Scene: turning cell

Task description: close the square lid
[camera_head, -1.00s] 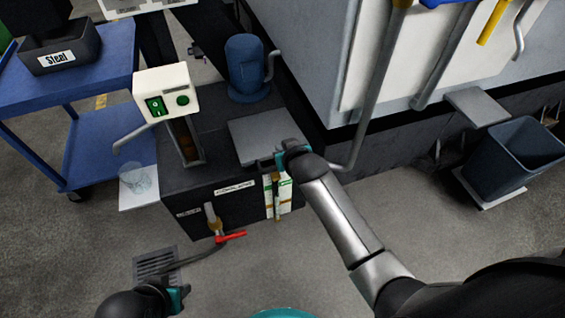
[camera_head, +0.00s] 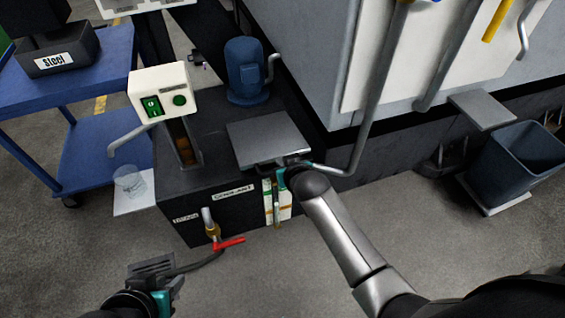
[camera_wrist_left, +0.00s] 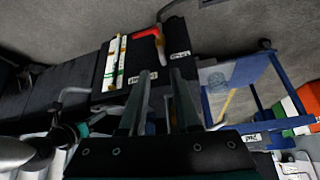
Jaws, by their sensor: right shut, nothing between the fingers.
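The square lid (camera_head: 268,138) is a grey metal plate on top of the dark coolant tank (camera_head: 210,192). It looks about flat, but I cannot tell whether it is fully down. My right gripper (camera_head: 285,168) is at the lid's front edge, shut and empty; it hides part of that edge, and contact is unclear. My left gripper (camera_head: 158,280) is low at the left, away from the lid. Its two fingers stand apart with nothing between them in the left wrist view (camera_wrist_left: 158,90).
A blue motor (camera_head: 245,72) and a white switch box (camera_head: 163,90) stand behind and left of the lid. A red-handled valve (camera_head: 228,242) sticks out in front. A blue cart (camera_head: 95,150) is at the left, a bin (camera_head: 515,160) at the right. Front floor is clear.

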